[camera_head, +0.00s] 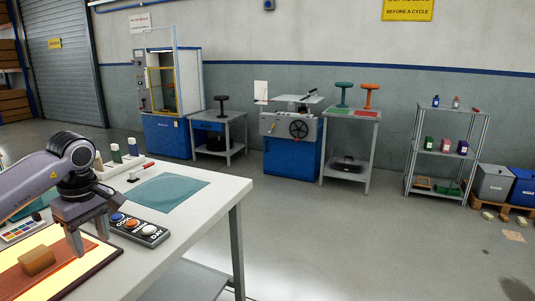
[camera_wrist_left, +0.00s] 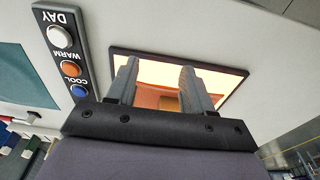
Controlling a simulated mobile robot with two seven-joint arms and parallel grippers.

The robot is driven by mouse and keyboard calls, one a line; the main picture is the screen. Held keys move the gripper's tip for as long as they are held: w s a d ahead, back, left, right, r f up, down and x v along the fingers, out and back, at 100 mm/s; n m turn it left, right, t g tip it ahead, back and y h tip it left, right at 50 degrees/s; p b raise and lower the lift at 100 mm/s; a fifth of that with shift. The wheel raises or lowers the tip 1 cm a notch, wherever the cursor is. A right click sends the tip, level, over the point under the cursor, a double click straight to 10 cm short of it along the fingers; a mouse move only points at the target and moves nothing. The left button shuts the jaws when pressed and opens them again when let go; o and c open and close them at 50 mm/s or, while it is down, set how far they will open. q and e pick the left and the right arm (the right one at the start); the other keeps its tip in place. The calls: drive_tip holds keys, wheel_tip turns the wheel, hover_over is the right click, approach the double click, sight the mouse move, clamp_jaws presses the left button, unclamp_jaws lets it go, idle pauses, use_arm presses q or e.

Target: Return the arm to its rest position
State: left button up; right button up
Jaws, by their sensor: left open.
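My left arm comes in from the left in the head view, over a white table (camera_head: 217,187). My left gripper (camera_head: 90,246) points down above the right part of a lit panel (camera_head: 14,292) with a reddish-brown sheet on it. Its two fingers (camera_wrist_left: 160,82) are apart in the wrist view, with nothing between them that I can see held. A small brown block (camera_head: 37,261) lies on the sheet, to the left of the fingers. It also shows beyond the fingers in the wrist view (camera_wrist_left: 168,102). My right gripper does not show.
A button box (camera_head: 139,229) marked COOL, WARM and DAY sits close to the right of the gripper. Behind it are a teal mat (camera_head: 168,192) and a rack of bottles (camera_head: 122,167). Machines, stools and a shelf (camera_head: 447,147) stand across the open floor.

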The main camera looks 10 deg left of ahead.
use_arm(q)
drive_tip(key=s+d+f+n+h+p, duration=0.1)
drive_tip(key=d+f+h, duration=0.3)
drive_tip(key=d, duration=0.6)
drive_tip(key=s+d+f+h, duration=0.1)
drive_tip(key=d+f+h, duration=0.3)
drive_tip(key=d, duration=0.5)
drive_tip(key=s+d+r+n+t+h+p, duration=0.1)
drive_tip(key=s+d+n+t+h, duration=0.1)
drive_tip(key=d+n+h, duration=0.5)
drive_tip(key=s+d+r+n+t+h+p, duration=0.1)
drive_tip(key=s+d+n+t+h, duration=0.2)
drive_tip(key=d+n, duration=0.55)
drive_tip(key=s+a+f+n+t+y, duration=0.1)
drive_tip(key=a+f+n+t+y, duration=0.35)
drive_tip(key=n, duration=0.95)
drive_tip(key=s+a+f+n+t+y, duration=0.1)
drive_tip(key=a+f+n+t+y, duration=0.35)
drive_tip(key=n, duration=0.85)
drive_tip(key=s+a+f+n+g+y+p, duration=0.1)
drive_tip(key=s+a+f+n+g+y, duration=0.2)
drive_tip(key=s+f+n, duration=0.8)
drive_tip(key=shift+s+f+g+y+p, duration=0.15)
drive_tip(key=shift+s+g+y+p, duration=0.2)
drive_tip(key=shift+s+y, duration=0.6)
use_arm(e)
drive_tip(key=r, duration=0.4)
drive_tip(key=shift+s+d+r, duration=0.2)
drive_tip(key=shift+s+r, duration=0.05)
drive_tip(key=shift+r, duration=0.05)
